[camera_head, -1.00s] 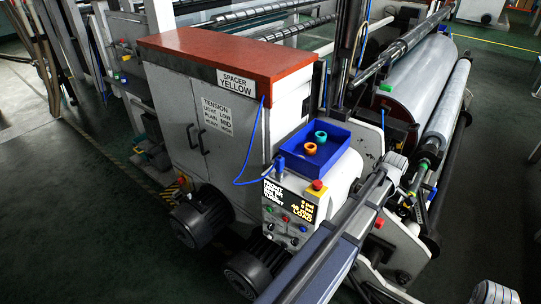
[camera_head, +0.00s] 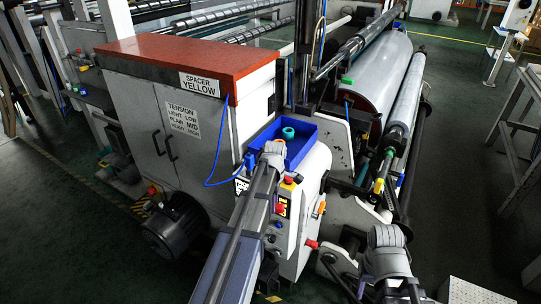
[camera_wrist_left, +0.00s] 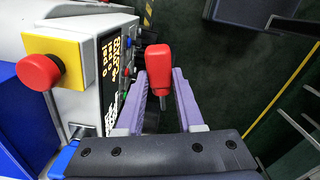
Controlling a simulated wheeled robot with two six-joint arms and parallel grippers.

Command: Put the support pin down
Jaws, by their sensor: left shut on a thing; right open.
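In the left wrist view, my left gripper (camera_wrist_left: 160,78) is shut on the support pin (camera_wrist_left: 158,62), a red grip with a short metal shank, held in the air beside the control panel. In the head view, my left forearm and wrist hide the jaws; a small red spot before the panel's display may be the pin, but I cannot tell. My right arm stands at the lower right of the head view; its gripper (camera_head: 398,289) is open, its fingers hardly readable.
A blue tray (camera_head: 303,141) with a teal ring (camera_head: 288,133) sits on the machine. A red stop button on a yellow box (camera_wrist_left: 57,62) is left of my fingers. The red-topped cabinet (camera_head: 190,55) stands left; rollers (camera_head: 378,75) lie behind. Open floor lies right.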

